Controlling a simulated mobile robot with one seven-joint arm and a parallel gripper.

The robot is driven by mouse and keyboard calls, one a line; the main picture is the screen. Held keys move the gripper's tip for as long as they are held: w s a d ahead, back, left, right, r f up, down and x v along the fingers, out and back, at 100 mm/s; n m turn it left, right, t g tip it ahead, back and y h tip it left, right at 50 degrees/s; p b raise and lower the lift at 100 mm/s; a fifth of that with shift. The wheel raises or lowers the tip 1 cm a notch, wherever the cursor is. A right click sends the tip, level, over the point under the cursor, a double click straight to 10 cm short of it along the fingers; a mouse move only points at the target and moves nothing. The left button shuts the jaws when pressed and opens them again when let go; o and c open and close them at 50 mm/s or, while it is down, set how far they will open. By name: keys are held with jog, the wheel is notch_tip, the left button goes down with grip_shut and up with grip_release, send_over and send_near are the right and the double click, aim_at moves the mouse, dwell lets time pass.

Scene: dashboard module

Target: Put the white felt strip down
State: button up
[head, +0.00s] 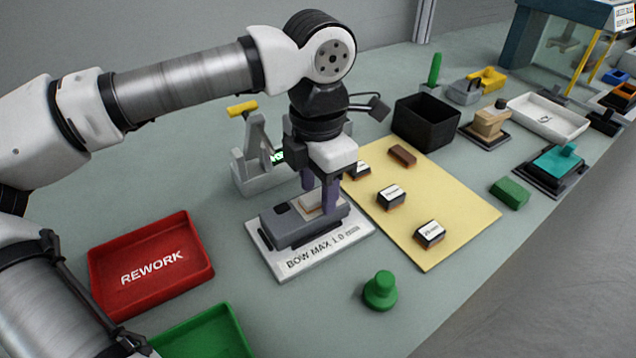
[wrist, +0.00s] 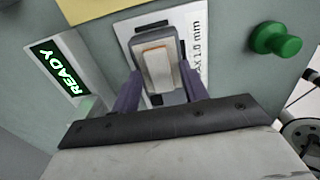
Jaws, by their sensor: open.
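The white felt strip (head: 310,208) lies on top of a dark grey block (head: 283,229), which sits on the white plate (head: 288,268) lettered "BOW MAX 1.0 mm". In the wrist view the strip (wrist: 158,68) is pale with a tan edge at its far end. My gripper (head: 320,196) points down over the block, with its purple fingers at the strip. In the wrist view my gripper (wrist: 160,88) is open, with one finger on each side of the strip. Whether either finger touches the strip cannot be told.
A grey stand with a yellow handle (head: 243,108) and a lit READY display (wrist: 59,70) is close beside the plate. A yellow mat (head: 448,200) with several small blocks lies to the right. A green knob (head: 380,291) stands in front; a red REWORK tray (head: 150,235) is left.

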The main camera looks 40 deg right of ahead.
aim_at(318, 194)
notch_tip(318, 194, up, 12)
dwell(0.4)
dwell(0.5)
